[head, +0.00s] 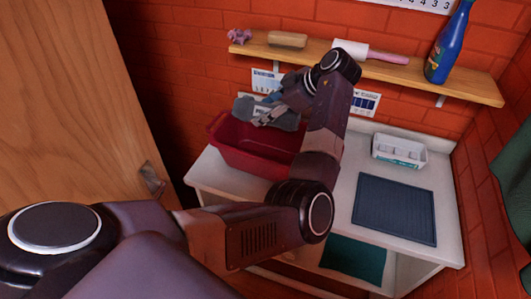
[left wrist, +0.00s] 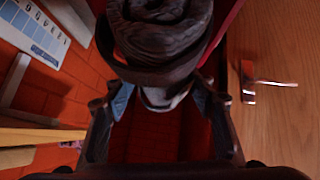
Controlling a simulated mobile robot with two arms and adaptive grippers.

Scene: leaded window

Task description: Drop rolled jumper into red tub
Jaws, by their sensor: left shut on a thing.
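The red tub (head: 240,158) stands at the left end of the white worktop. My left gripper (head: 266,117) is over the tub's back part, shut on the rolled jumper (head: 243,108), a grey roll. In the left wrist view the rolled jumper (left wrist: 160,40) is dark and coiled between the two fingers of the left gripper (left wrist: 158,105). Red tub wall shows behind it there. The jumper appears above the tub's rim in the head view; its exact height over the tub is hard to tell. My left arm hides the tub's right end. My right gripper is not in view.
A wooden shelf (head: 390,74) above the worktop holds a blue bottle (head: 447,42), a rolling pin (head: 350,50) and a brush-like block (head: 287,40). A white tray (head: 399,150) and a dark mat (head: 395,208) lie on the worktop (head: 345,225). A wooden door (head: 75,100) stands close on the left.

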